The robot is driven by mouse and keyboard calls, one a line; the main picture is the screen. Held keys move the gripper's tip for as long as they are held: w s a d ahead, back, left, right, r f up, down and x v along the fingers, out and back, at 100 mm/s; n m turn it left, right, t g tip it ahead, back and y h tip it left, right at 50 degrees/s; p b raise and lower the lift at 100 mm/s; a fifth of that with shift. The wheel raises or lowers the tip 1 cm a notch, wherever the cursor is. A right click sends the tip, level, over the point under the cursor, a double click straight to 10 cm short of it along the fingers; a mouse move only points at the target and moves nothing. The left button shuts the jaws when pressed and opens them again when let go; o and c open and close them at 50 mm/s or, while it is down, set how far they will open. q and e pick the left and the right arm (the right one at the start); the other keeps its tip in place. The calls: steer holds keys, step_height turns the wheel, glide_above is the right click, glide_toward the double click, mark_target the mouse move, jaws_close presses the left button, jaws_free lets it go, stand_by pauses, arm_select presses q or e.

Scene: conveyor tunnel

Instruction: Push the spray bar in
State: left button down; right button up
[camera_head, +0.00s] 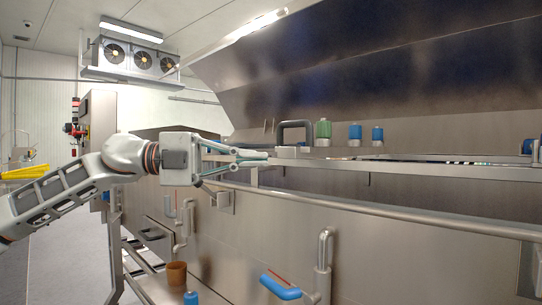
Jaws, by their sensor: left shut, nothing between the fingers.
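What looks like the spray bar (400,161) is a long, thin metal bar. It runs level along the opening of the steel machine, from the middle of the picture to the right. A dark looped handle (295,124) stands over a small block (293,152) near its left end. My left gripper (264,158) comes in from the left, shut and empty, its fingertips at the bar's left end. I cannot tell whether they touch it. The fingers hide part of that end. My right gripper is not in view.
A green bottle (323,130) and blue-capped containers (355,133) stand behind the bar. A round rail (390,220) runs along the machine's front, below the bar. A blue-handled valve (281,286) sticks out lower down. The floor at left (60,260) is clear.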

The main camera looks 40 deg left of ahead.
mark_target(294, 158)
arm_select(q)
steer(key=shift+w+d+r+p, duration=0.1)
steer(key=shift+w+d+p, duration=0.1)
steer(key=shift+w+p, duration=0.75)
steer(key=shift+w+d+p, duration=0.2)
steer(key=shift+w+p, duration=0.2)
steer(key=shift+w, duration=0.9)
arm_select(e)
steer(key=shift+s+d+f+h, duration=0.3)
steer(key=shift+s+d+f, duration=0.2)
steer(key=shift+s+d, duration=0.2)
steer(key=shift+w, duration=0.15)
